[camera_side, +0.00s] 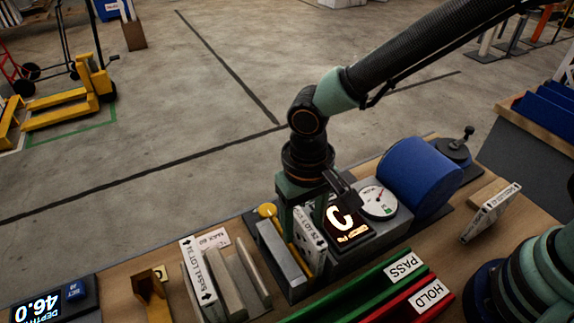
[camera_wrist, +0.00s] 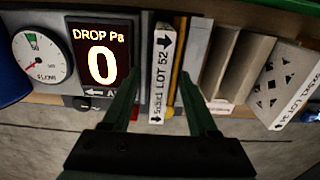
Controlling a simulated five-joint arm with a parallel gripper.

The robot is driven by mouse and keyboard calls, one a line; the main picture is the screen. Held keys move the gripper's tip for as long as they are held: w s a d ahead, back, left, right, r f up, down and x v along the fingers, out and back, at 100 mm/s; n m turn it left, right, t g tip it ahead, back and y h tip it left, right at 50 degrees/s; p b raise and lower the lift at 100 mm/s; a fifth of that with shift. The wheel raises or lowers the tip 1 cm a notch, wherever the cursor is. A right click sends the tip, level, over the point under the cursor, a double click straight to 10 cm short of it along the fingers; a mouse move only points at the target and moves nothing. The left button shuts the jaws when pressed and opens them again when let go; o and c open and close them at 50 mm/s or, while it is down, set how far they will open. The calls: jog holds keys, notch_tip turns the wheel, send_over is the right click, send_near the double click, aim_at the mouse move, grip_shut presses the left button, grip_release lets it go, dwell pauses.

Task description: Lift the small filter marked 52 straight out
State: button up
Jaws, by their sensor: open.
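The small filter marked LOT 52 (camera_wrist: 160,72) is a thin white panel with black arrows on its edge. In the side view the filter (camera_side: 310,246) stands on edge in a grey holder (camera_side: 296,292), beside a yellow strip (camera_wrist: 175,75) and a grey block (camera_side: 281,252). My gripper (camera_wrist: 160,95) is open, with one finger on each side of the filter in the wrist view. In the side view my gripper (camera_side: 305,205) points down at the filter's top. Whether either finger touches it I cannot tell. The filter's lower part is hidden.
A drop display (camera_wrist: 100,62) reading 0 and a round gauge (camera_side: 378,201) stand close beside the holder. A rack of several panels (camera_side: 230,280) stands left. Green PASS (camera_side: 375,280) and red HOLD (camera_side: 415,302) trays lie in front. Another white filter (camera_side: 490,212) leans at right.

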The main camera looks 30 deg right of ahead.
jog(key=shift+f, duration=0.1)
jog(key=shift+c, duration=0.3)
grip_shut()
dwell(1.1)
